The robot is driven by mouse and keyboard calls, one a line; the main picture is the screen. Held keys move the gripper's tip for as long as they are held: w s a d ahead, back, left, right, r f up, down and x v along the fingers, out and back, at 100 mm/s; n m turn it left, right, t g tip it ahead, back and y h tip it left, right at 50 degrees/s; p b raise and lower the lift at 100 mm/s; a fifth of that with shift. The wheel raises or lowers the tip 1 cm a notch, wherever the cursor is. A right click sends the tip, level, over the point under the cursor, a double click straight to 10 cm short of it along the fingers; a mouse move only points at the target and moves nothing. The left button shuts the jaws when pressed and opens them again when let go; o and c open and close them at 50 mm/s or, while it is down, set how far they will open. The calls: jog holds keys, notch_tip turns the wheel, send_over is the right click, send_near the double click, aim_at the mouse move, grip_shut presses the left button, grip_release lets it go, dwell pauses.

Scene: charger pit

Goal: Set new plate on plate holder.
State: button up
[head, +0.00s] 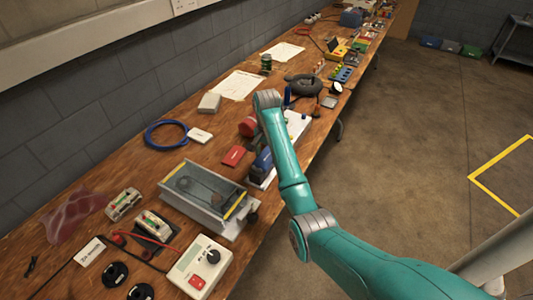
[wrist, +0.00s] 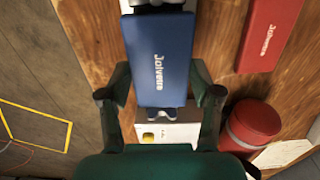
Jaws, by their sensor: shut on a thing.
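A blue block with white lettering (wrist: 160,60) lies between the two fingers of my gripper (wrist: 161,85) in the wrist view. My gripper is shut on it, with one finger along each long side. In the head view the blue block (head: 262,163) shows beside my forearm, over a pale base (head: 258,184). I cannot tell whether it touches that base. My gripper is hidden behind my arm in the head view. A flat red block with the same lettering (wrist: 268,35) lies on the bench; it also shows in the head view (head: 233,156). No plate holder can be clearly identified.
A red cylinder (wrist: 252,124) stands close beside my gripper. A white unit with a yellow mark (wrist: 172,134) is just below the blue block. A clear-topped case (head: 205,195), a blue cable coil (head: 166,134) and a meter (head: 199,268) crowd the bench. Floor (head: 420,150) is clear.

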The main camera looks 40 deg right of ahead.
jog(key=shift+f, duration=0.55)
jog(key=o, duration=1.3)
jog(key=shift+c, duration=0.2)
